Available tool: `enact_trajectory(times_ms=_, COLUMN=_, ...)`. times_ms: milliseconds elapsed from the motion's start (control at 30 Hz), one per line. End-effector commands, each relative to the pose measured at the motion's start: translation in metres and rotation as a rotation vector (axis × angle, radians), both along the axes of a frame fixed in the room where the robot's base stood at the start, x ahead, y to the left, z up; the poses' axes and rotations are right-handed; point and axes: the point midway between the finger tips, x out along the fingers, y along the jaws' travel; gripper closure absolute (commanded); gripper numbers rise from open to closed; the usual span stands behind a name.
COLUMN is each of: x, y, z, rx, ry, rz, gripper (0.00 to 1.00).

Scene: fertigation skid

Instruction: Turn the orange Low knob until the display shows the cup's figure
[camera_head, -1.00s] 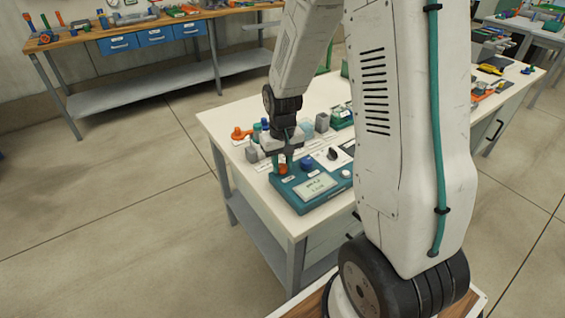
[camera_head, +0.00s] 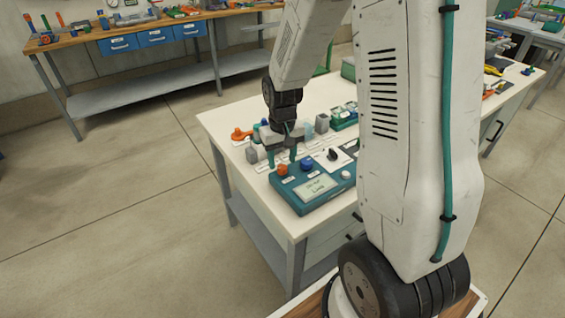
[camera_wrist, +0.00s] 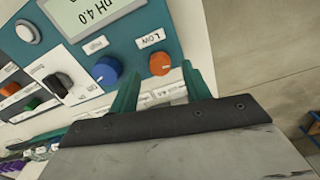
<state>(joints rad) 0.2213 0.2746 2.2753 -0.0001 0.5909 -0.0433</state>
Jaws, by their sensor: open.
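The orange Low knob (camera_head: 281,169) sits on a teal control box at the bench's near corner. In the wrist view the knob (camera_wrist: 160,63) stands beside its LOW label (camera_wrist: 150,38), with a blue knob (camera_wrist: 107,71) to its left. The display (camera_head: 318,187) is lit; in the wrist view, upside down and cut by the edge, the display (camera_wrist: 95,12) reads pH 4.0. My gripper (camera_head: 281,158) is open and empty, just behind the orange knob and clear of it. Its teal fingers (camera_wrist: 158,84) show apart. I cannot make out the cup or its figure.
A white panel with a black knob (camera_head: 332,154) lies beside the control box. A grey block (camera_head: 322,123) and a green tray (camera_head: 344,118) stand farther back. Several small items crowd behind my gripper. The bench's front left corner is bare.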

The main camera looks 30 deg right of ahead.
Motion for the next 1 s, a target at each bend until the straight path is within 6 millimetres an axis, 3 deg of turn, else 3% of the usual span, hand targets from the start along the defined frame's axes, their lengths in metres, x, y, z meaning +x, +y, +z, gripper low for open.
enact_trajectory(times_ms=100, x=0.001, y=0.000, z=0.024, rx=-0.001, ry=-0.006, rz=0.000, gripper=0.52)
enact_trajectory(times_ms=333, x=0.001, y=0.000, z=0.052, rx=-0.001, ry=-0.003, rz=0.000, gripper=0.52)
enact_trajectory(times_ms=1000, x=-0.003, y=0.001, z=0.056, rx=0.003, ry=0.014, rz=-0.003, gripper=0.52)
